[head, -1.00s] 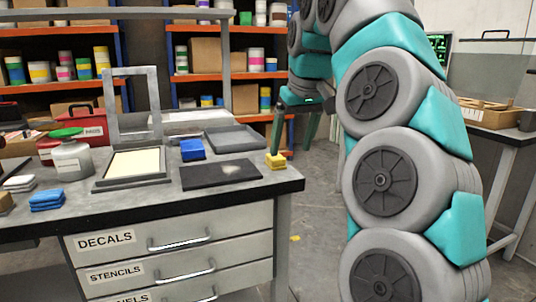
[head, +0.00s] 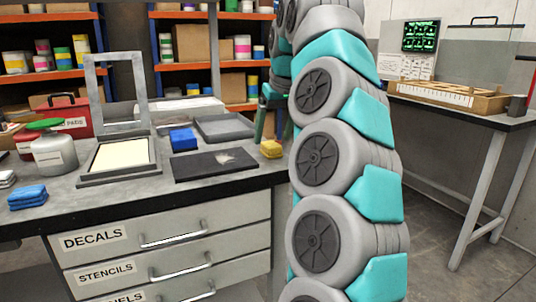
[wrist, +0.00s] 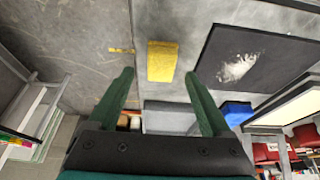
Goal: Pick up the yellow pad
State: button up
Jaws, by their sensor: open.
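The yellow pad (head: 271,149) lies at the right end of the grey workbench top (head: 235,184), beside a black mat with a pale smudge (head: 215,163). In the wrist view the yellow pad (wrist: 162,61) shows just beyond and between my fingertips, apart from them. My gripper (wrist: 159,76) is open and empty, with green fingers to either side of the pad's line. In the head view only part of the gripper (head: 262,118) shows behind the pad; my arm hides the rest.
A blue pad stack (head: 183,139), a grey tray (head: 224,127) and a framed screen (head: 120,155) stand nearby on the bench. Shelves (head: 235,62) stand behind. A second table (head: 455,112) is at the right, with open floor between.

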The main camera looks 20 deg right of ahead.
jog(key=x, duration=0.3)
jog(key=shift+r+b, duration=0.1)
jog(key=shift+b, duration=0.25)
jog(key=shift+r, duration=0.1)
grip_shut()
